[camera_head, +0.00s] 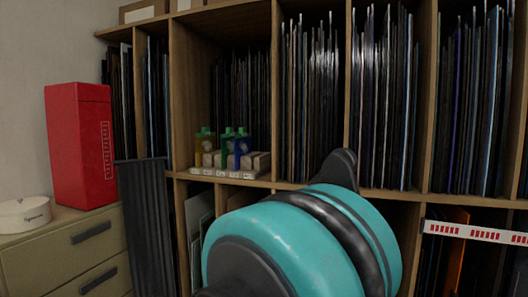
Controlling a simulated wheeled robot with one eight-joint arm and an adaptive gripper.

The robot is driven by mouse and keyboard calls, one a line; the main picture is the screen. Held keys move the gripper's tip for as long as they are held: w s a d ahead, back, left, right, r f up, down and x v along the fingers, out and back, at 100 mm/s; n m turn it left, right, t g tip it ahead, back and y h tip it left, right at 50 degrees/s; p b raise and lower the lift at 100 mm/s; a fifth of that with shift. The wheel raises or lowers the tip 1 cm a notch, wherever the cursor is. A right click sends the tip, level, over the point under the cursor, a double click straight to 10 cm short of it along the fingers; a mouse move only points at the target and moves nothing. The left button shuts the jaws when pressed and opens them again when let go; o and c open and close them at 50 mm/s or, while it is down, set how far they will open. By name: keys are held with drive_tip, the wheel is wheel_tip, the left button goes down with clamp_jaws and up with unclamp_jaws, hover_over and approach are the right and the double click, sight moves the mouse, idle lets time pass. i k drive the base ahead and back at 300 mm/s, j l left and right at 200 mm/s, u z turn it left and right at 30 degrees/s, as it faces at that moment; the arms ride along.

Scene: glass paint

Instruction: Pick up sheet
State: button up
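Many thin sheets stand upright on edge in the wooden shelf unit (276,95). Upper compartments hold tightly packed dark and glossy sheets (310,100), more sheets (383,100) to their right, and another group (470,100) at the far right. Pale sheets (198,225) lean in a lower left compartment. An orange sheet (456,250) stands among dark ones at lower right. My teal and black arm fills the lower middle and hides part of the lower shelves. My gripper's fingers cannot be made out.
A red box (80,145) and a round white container (24,215) sit on a drawer cabinet (70,255) at left. A dark ribbed panel (147,225) stands beside it. Small coloured bottles (238,150) stand on the shelf. A red-and-white strip (475,232) crosses the lower right.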

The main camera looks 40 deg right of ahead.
sight(227, 140)
drive_tip(key=z, duration=1.15)
